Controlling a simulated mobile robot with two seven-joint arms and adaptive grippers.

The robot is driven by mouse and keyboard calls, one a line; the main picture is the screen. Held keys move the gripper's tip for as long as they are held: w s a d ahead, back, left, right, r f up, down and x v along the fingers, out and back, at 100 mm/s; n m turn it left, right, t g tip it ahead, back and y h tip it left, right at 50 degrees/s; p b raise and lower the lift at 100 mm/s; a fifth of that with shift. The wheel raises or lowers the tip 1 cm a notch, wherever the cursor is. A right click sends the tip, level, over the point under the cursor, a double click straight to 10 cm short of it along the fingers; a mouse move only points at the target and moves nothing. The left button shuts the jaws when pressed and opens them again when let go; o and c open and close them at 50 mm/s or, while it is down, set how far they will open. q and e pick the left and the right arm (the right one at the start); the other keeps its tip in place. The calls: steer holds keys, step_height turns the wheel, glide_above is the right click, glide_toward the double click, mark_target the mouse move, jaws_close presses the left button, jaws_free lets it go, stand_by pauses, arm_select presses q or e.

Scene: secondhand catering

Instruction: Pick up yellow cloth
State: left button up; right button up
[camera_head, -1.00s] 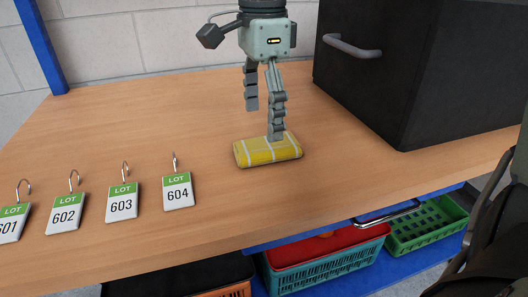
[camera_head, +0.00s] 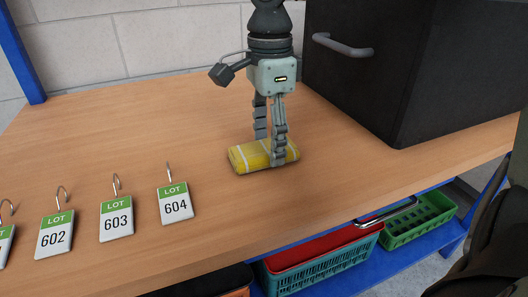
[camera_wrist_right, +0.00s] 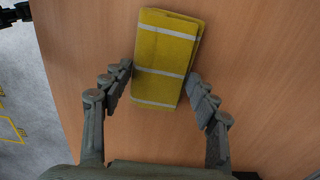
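The yellow cloth (camera_head: 248,158) is a folded bundle with pale stripes, lying on the wooden table. My right gripper (camera_head: 270,150) points down at the cloth, one finger on its near side and the other behind it. In the right wrist view the cloth (camera_wrist_right: 163,62) lies between the two fingers of my right gripper (camera_wrist_right: 163,88). The fingers are spread, with the left fingertip very close to the cloth's edge and a small gap at the right one. I cannot tell whether the left one touches. My left gripper is not in view.
A row of lot tags, such as tag 604 (camera_head: 175,205), lies at the left on the table (camera_head: 120,130). A large black box (camera_head: 400,70) with a grey handle stands at the back right. Red-and-teal (camera_head: 320,265) and green (camera_head: 420,222) baskets sit below the table edge.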

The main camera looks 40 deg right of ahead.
steer(key=c, duration=0.5)
steer(key=shift+r, duration=0.45)
step_height(320, 180, up, 13)
steer(key=p, duration=0.1)
step_height(320, 180, up, 13)
steer(key=p, duration=0.2)
glide_above(268, 146)
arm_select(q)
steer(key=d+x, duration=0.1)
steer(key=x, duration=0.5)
arm_select(e)
steer(key=shift+s+r, duration=0.1)
steer(key=shift+r, duration=0.5)
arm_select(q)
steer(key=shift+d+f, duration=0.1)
